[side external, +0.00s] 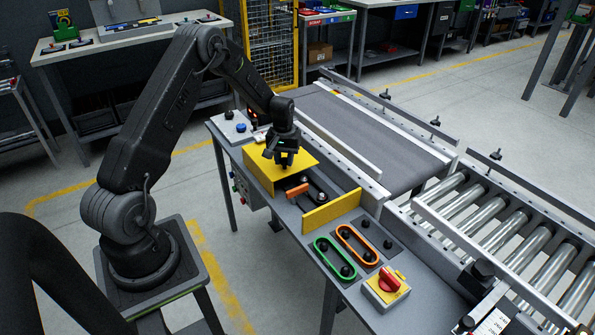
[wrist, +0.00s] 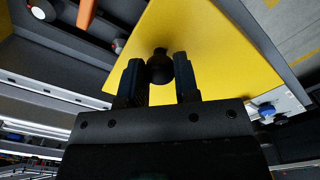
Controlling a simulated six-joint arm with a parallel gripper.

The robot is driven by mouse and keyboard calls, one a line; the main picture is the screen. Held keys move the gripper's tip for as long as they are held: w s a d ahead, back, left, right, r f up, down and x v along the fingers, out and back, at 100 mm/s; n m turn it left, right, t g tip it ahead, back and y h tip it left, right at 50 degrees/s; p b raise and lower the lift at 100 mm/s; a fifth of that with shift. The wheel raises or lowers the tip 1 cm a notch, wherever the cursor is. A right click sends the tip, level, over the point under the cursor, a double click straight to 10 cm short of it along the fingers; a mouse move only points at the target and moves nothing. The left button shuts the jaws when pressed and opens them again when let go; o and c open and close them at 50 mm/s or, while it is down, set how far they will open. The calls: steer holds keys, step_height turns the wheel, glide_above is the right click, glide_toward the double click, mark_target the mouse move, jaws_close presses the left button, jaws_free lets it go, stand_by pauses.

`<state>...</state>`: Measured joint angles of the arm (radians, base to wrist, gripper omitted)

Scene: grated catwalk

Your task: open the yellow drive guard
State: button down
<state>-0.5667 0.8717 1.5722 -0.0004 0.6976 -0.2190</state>
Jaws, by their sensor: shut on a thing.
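The yellow drive guard (side external: 262,174) sits on the left part of the drive bay on the grey bench. It also shows in the wrist view (wrist: 215,40) as a broad yellow panel with a black knob (wrist: 160,68). My gripper (side external: 284,160) is above the guard, its two fingers (wrist: 160,82) shut on the knob. To the right of the guard the bay is uncovered, showing dark pulleys and an orange piece (side external: 297,190). A separate yellow panel (side external: 331,212) stands upright at the bay's right end. The fingers hide part of the knob.
An orange belt loop (side external: 357,243) and a green belt loop (side external: 334,258) lie around pegs at the front right. A red switch on a yellow box (side external: 388,284) is beyond them. A grey conveyor rail (side external: 338,155) runs close behind the bay. A blue button (side external: 241,127) is at the left.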

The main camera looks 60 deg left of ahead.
steer(key=shift+a, duration=2.3)
steer(key=c, duration=0.8)
jaws_free()
steer(key=shift+c, duration=0.2)
steer(key=shift+r, duration=0.1)
step_height(320, 180, up, 14)
steer(key=shift+d, duration=0.15)
